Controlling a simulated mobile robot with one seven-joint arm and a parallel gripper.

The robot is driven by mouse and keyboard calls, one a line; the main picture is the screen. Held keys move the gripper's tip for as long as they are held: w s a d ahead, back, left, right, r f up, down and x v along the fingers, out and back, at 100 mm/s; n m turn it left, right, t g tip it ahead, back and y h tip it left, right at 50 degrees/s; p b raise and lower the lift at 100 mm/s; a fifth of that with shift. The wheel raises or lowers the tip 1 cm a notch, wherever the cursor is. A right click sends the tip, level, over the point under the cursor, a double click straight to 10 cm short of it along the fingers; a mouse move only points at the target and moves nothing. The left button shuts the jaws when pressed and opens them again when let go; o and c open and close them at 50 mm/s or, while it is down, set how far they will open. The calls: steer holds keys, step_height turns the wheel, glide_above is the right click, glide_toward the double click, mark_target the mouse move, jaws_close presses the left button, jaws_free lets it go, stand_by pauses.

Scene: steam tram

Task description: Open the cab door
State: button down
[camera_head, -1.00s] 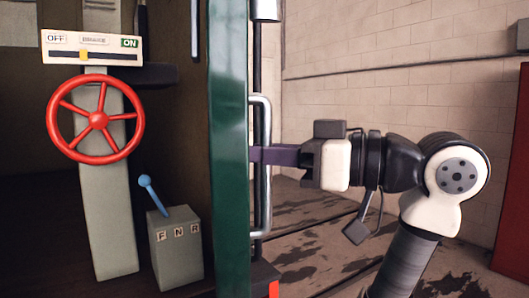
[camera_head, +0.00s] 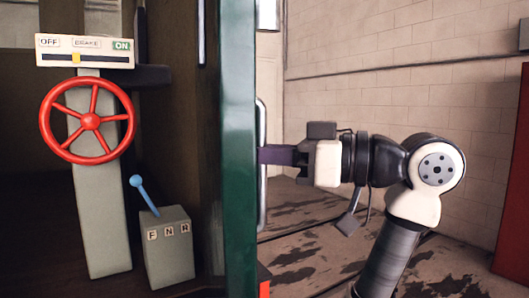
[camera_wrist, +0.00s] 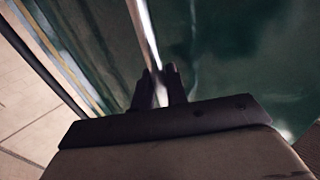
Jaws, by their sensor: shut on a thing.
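The green cab door (camera_head: 239,160) stands edge-on in the middle of the head view, and its green face (camera_wrist: 230,60) fills much of the wrist view. A long silver handle bar (camera_head: 262,190) runs upright along its right side, partly hidden behind the door edge. In the wrist view the handle bar (camera_wrist: 147,35) passes down between the fingers. My gripper (camera_head: 264,155) reaches in from the right and is shut on the handle; its fingers (camera_wrist: 160,85) sit on both sides of the bar. The fingertips are hidden behind the door edge in the head view.
Left of the door are a red wheel (camera_head: 90,121), a brake slider panel (camera_head: 85,51) and a blue lever (camera_head: 145,195) on a grey F-N-R box (camera_head: 167,245). A pale block wall (camera_head: 400,110) stands behind my arm. A red panel (camera_head: 513,170) is at the far right.

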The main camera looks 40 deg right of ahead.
steer(key=shift+w+r, duration=0.1)
steer(key=shift+w, duration=0.05)
steer(key=c, duration=1.8)
jaws_free()
steer(key=o, duration=0.3)
steer(key=shift+w, duration=0.15)
steer(key=shift+s, duration=0.2)
steer(key=b+v, duration=0.3)
steer(key=v, duration=1)
steer(key=shift+s+d, duration=0.2)
steer(key=shift+s, duration=0.1)
